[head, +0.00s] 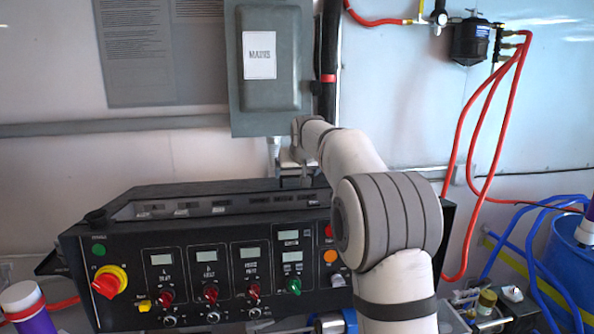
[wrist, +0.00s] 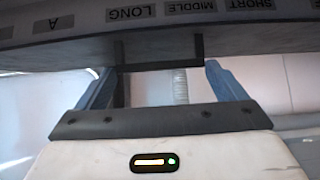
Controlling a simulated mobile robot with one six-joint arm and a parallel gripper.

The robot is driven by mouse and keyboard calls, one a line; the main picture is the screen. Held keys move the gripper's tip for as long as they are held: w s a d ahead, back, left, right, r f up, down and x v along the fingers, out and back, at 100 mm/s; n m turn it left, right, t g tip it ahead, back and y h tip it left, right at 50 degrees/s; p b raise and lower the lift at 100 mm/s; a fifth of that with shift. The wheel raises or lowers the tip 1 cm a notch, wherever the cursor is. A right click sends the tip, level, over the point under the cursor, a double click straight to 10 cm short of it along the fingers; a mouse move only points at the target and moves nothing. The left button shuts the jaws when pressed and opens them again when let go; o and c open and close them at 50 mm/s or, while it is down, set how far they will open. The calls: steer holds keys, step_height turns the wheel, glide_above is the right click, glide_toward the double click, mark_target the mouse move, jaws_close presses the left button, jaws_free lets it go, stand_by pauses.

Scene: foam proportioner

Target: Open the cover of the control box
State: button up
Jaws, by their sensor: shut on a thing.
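The control box (head: 205,275) is a black console with knobs, small displays and a red-yellow switch on its front. Its dark top cover (head: 160,193) lies along the upper back edge, above a strip of small labels. My gripper (head: 297,172) is at the back edge of the console, right of its middle, partly hidden by my arm. In the wrist view, my gripper (wrist: 160,72) has its two blue-grey fingers on either side of a dark bracket-like handle (wrist: 198,50), shut on it. The labelled edge (wrist: 160,28) crosses above, its lettering upside down. The exact finger contact is hard to see.
A grey box marked MAINS (head: 268,65) hangs on the wall just behind my gripper. Red hoses (head: 478,130) run down at the right, near a blue drum (head: 575,265). A purple bottle with a white cap (head: 28,305) stands at the lower left.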

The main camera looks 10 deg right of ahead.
steer(key=shift+s, duration=0.1)
steer(key=o, duration=1.1)
steer(key=shift+s+r, duration=0.1)
steer(key=b+v, duration=0.2)
steer(key=v, duration=0.5)
steer(key=shift+s+r, duration=0.25)
steer(key=shift+s, duration=0.05)
